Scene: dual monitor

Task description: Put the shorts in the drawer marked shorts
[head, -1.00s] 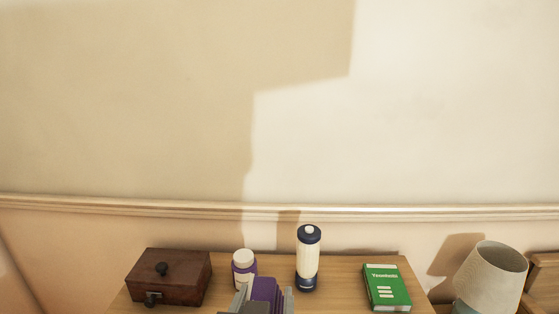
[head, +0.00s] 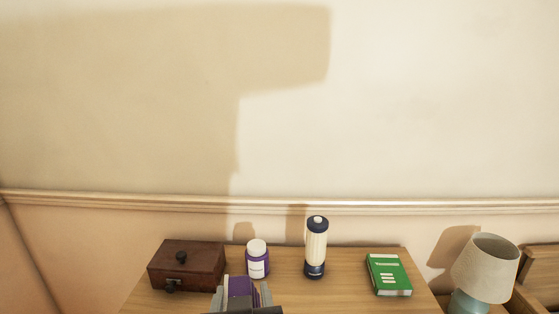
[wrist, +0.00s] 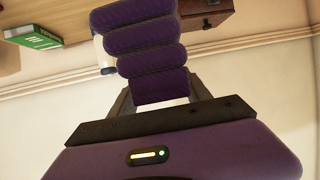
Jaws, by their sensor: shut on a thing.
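A purple, ribbed bundle (wrist: 140,50), which looks like the folded shorts, sits between the fingers of my gripper (wrist: 160,98) in the wrist view. In the head view, the purple bundle (head: 239,288) shows at the bottom edge, between the grey fingers of my gripper (head: 241,296). The gripper is shut on it, in front of the wooden top, and appears held up. Whether the bundle touches the top cannot be told. No drawer marked shorts is in view.
On the wooden top (head: 335,292) stand a dark brown box (head: 187,265) with black knobs, a purple jar with a white cap (head: 257,262), a cream and navy bottle (head: 315,248) and a green book (head: 388,275). A lamp (head: 486,270) stands at right.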

